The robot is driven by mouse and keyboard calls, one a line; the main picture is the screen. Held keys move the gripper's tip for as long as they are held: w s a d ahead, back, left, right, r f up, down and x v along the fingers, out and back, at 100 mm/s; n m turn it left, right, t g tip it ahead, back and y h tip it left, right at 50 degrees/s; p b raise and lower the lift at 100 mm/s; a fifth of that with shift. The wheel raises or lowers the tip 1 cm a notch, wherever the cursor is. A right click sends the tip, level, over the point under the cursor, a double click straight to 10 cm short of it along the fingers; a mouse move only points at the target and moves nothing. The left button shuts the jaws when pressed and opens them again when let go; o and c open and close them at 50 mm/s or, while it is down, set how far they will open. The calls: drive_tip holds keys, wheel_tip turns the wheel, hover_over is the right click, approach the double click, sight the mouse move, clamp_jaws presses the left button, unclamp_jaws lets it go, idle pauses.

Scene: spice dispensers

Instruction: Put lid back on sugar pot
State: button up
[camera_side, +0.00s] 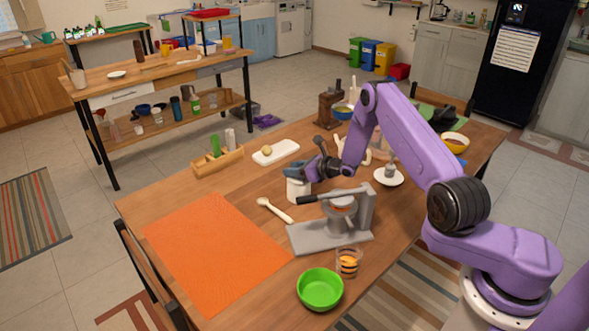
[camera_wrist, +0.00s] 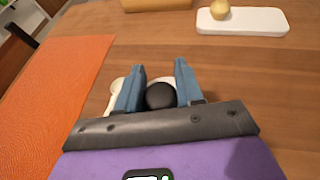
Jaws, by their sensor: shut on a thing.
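The white sugar pot (camera_side: 298,190) stands on the wooden table, behind the grey press and beside the wooden spoon. My gripper (camera_side: 308,172) is directly above the pot, at its top. In the wrist view my gripper (camera_wrist: 158,88) has its blue fingers on either side of a dark round lid (camera_wrist: 160,96), and it is shut on this lid. A little white shows around the dark piece. Fingers and wrist hide most of the lid and the pot's opening, so I cannot tell whether the lid touches the rim.
A grey press (camera_side: 335,230) stands close in front of the pot. A wooden spoon (camera_side: 274,210), an orange mat (camera_side: 215,250), a white board (camera_side: 276,152), a wooden spice rack (camera_side: 218,162), a green bowl (camera_side: 320,289) and a glass jar (camera_side: 348,263) surround the area.

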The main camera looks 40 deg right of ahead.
drive_tip(key=o, duration=1.1)
drive_tip(key=v, duration=1.7)
drive_tip(key=shift+r, duration=0.2)
drive_tip(key=shift+s, duration=0.1)
